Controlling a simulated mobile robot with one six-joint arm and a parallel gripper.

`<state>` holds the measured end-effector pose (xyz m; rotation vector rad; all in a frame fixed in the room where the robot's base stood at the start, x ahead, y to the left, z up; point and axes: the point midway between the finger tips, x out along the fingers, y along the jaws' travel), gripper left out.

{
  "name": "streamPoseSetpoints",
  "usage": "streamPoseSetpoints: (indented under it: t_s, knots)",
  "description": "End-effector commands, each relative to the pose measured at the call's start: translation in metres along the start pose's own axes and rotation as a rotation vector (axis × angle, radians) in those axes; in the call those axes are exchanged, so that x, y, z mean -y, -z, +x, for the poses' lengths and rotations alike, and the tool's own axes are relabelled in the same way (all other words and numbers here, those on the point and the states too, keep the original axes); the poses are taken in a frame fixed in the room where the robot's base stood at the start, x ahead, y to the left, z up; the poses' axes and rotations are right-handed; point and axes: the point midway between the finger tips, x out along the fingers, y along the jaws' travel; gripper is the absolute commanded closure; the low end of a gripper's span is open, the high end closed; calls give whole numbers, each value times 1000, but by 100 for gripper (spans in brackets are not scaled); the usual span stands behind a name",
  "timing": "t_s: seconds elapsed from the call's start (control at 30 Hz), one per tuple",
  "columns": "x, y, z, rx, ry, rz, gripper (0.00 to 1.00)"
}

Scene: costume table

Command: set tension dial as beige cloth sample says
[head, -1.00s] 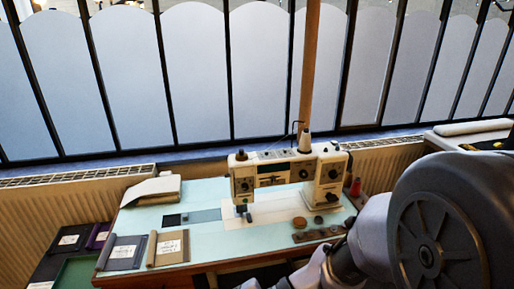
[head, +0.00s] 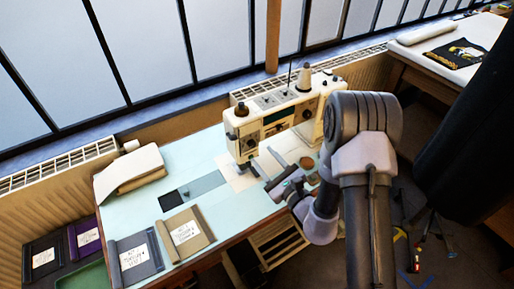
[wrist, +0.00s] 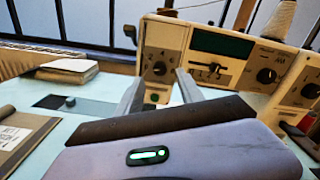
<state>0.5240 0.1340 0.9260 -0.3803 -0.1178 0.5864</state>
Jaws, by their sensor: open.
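The cream sewing machine (head: 280,118) stands on the pale blue table. In the wrist view, a dark dial (wrist: 159,68) ringed by numbers is on its left front, just beyond and between my fingertips. Its pointer setting is too small to read. My gripper (wrist: 158,88) is open and empty, apart from the dial; it also shows in front of the machine in the head view (head: 274,184). The beige cloth sample (head: 200,247) lies at the table's front, with a white handwritten label (head: 186,232) too small to read surely.
A grey cloth sample (head: 136,264) with a label lies left of the beige one. A folded cream cloth (head: 130,168) lies at the back left. Another dial (wrist: 265,76) is on the machine's right side. A round brown item (head: 307,163) sits near my gripper.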

Motion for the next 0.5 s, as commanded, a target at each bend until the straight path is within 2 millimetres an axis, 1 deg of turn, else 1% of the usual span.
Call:
streamPoseSetpoints:
  t_s: [0.03, 0.1, 0.2, 0.33, 0.5]
  knots:
    - [-1, 0, 12, 4, -2, -4, 55]
    - [-1, 0, 26, 2, -1, -1, 55]
    - [0, 1, 41, 1, -1, -2, 55]
    - [0, 1, 50, -1, -1, 0, 55]
    - [0, 1, 52, -1, 0, 0, 55]
